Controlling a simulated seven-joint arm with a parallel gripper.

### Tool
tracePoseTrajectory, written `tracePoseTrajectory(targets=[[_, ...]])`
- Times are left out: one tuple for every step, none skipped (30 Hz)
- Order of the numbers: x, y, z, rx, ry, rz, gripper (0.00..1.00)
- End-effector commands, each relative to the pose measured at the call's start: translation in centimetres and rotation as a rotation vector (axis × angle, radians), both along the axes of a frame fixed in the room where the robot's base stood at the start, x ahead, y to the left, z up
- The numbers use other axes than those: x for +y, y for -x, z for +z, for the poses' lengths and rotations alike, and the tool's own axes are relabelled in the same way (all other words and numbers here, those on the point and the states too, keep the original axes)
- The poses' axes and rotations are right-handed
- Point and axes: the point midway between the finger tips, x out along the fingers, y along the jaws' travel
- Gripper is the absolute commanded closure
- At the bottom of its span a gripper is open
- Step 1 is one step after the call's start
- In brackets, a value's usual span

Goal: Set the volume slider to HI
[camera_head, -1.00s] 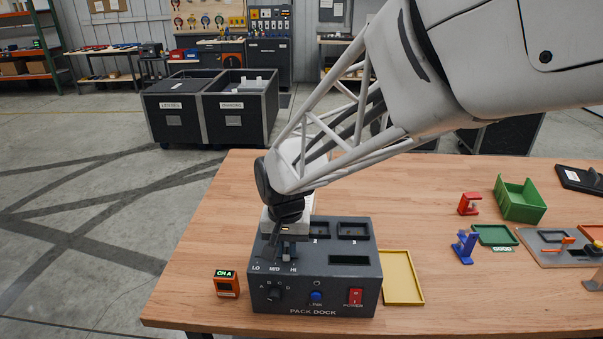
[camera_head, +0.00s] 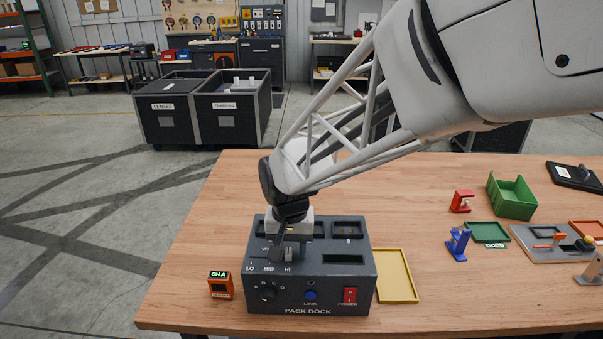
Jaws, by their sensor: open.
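The dark grey pack dock (camera_head: 320,280) stands on the wooden table. Its volume slider track sits on the left of the top, above the printed LO, MID and HI marks. A small grey block that looks like the slider knob (camera_head: 288,255) shows just above HI. My gripper (camera_head: 281,252) points down at the slider from above, its jaws open. A finger is at or just left of the knob; I cannot tell whether they touch. The gripper and wrist hide part of the track and the dock's back left.
A small orange box with a green CH A display (camera_head: 220,284) stands left of the dock. A yellow tray (camera_head: 397,276) lies close on its right. The dock's front has a rotary knob (camera_head: 268,294), blue LINK button (camera_head: 310,296) and red POWER switch (camera_head: 349,295).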

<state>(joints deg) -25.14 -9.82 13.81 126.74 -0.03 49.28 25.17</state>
Motion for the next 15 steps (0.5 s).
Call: tracePoseTrajectory(targets=[[0.0, 0.0, 0.1, 0.000, 0.000, 0.000, 0.57], [0.0, 0.0, 0.1, -0.001, 0.000, 0.000, 0.57], [0.0, 0.0, 0.3, -0.001, -0.001, 0.000, 0.57], [0.0, 0.0, 0.4, -0.001, -0.001, 0.000, 0.57], [0.0, 0.0, 0.5, -0.002, -0.001, 0.000, 0.57], [0.0, -0.1, 0.8, -0.002, -0.001, 0.000, 0.57], [0.1, -0.1, 1.0, -0.002, -0.001, 0.000, 0.57], [0.1, -0.1, 1.3, -0.002, -0.001, 0.000, 0.57], [0.0, -0.1, 1.7, -0.002, -0.001, 0.000, 0.57], [0.0, -0.1, 2.0, -0.002, -0.001, 0.000, 0.57], [0.0, -0.1, 2.4, -0.002, -0.001, 0.000, 0.57], [0.0, 0.0, 2.8, -0.003, -0.001, 0.000, 0.57], [0.0, 0.0, 3.2, -0.002, -0.001, 0.000, 0.57], [0.0, 0.0, 3.6, -0.002, -0.001, 0.000, 0.57], [0.0, 0.0, 4.2, -0.003, -0.001, 0.000, 0.57]])
